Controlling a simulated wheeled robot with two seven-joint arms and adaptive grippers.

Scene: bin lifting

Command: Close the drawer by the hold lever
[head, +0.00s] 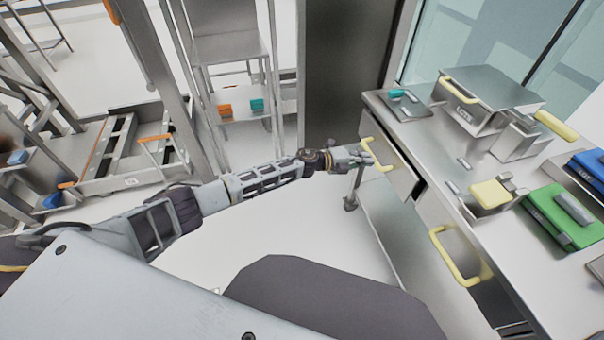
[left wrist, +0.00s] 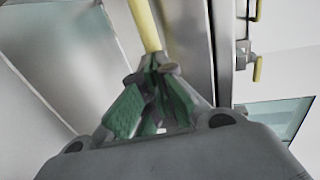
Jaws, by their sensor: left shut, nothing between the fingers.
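My left gripper (head: 366,158) reaches in from the left to the far drawer (head: 401,181) of the metal bench. The drawer front stands out a little from the bench, with a dark gap along its side. Its pale yellow bar handle (head: 388,151) is right by my fingertips. In the left wrist view, my left gripper (left wrist: 160,68) has its green-padded fingers together with nothing between them. The yellow handle (left wrist: 145,25) runs up from just beyond the tips; I cannot tell whether they touch. My right gripper is not in view.
A nearer drawer with a yellow handle (head: 457,262) also stands out from the bench. Metal boxes (head: 492,92) and a green case (head: 560,217) lie on the bench top (head: 450,146). A metal rack (head: 232,47) stands behind my arm.

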